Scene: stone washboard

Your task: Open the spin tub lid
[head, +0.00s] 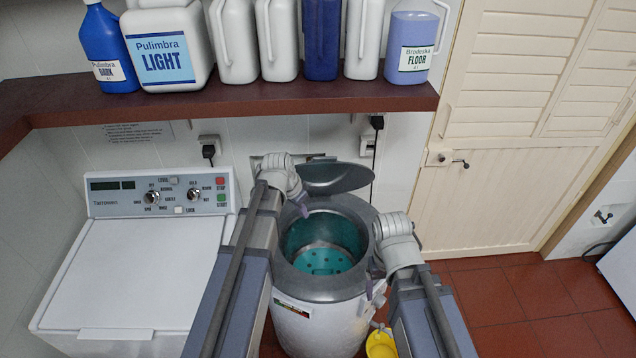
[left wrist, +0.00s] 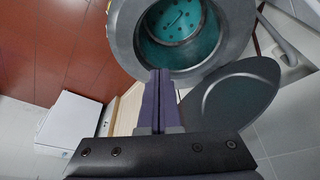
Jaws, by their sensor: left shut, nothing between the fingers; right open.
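The spin tub (head: 318,310) is a round white and grey machine in the middle of the head view, its teal drum (head: 322,258) uncovered. Its grey round lid (head: 340,180) stands raised and tilted back at the rear of the rim, near the wall. The lid also shows beside the opening in the left wrist view (left wrist: 232,102). My left gripper (head: 304,209) is shut and empty, over the rear left of the opening in the head view. Its purple fingers (left wrist: 160,75) lie together in the left wrist view. My right gripper (head: 378,277) is open beside the tub's right side; its fingers are mostly hidden.
A white washing machine (head: 140,270) stands left of the tub. A dark red shelf (head: 220,98) with several bottles hangs above. A yellow container (head: 380,345) is low at the tub's right. A cream louvred door (head: 500,190) is at the right, with open tiled floor before it.

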